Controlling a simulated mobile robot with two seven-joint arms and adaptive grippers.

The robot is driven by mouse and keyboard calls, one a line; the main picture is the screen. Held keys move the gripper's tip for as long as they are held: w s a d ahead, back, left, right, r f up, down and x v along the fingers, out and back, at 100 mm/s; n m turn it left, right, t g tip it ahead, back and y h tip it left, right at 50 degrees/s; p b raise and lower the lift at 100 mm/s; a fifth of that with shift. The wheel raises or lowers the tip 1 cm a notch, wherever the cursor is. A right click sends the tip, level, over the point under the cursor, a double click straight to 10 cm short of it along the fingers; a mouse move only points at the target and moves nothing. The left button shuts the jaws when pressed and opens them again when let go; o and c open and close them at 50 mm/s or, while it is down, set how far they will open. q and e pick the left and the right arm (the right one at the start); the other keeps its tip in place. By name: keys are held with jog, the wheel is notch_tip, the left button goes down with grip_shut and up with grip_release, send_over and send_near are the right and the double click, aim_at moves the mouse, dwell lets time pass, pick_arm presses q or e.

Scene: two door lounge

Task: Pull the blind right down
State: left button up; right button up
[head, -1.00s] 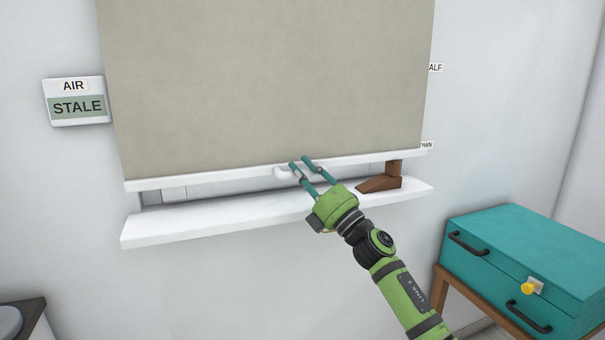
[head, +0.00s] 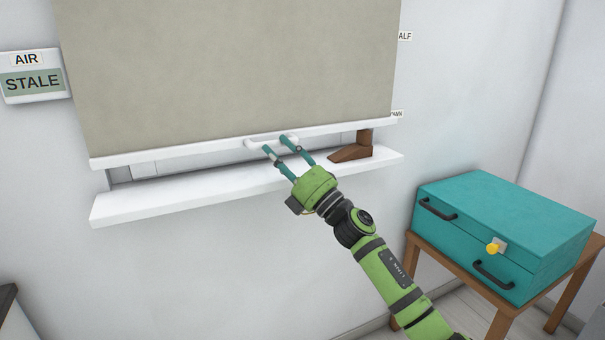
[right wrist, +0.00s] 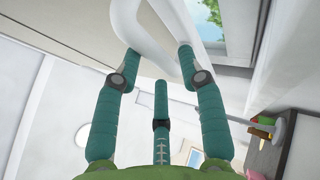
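The beige blind (head: 225,70) covers most of the window. Its white bottom bar (head: 180,151) is level with a partly hidden label ending in "WN" (head: 397,114), with a narrow gap above the sill. A white handle (head: 256,143) is on the bar and also shows in the right wrist view (right wrist: 135,30). My right gripper (head: 276,143) is at the handle with its fingers spread. In the wrist view the handle's loop lies just beyond and between the fingertips; contact is unclear. My left gripper is out of view.
A white sill (head: 200,196) juts out below the blind, with a brown wedge (head: 350,153) at its right. A wall sign (head: 33,75) reads "AIR STALE".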

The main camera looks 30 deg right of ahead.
jog(key=v, duration=1)
jog(key=shift+d, duration=0.25)
jog(key=shift+w, duration=0.15)
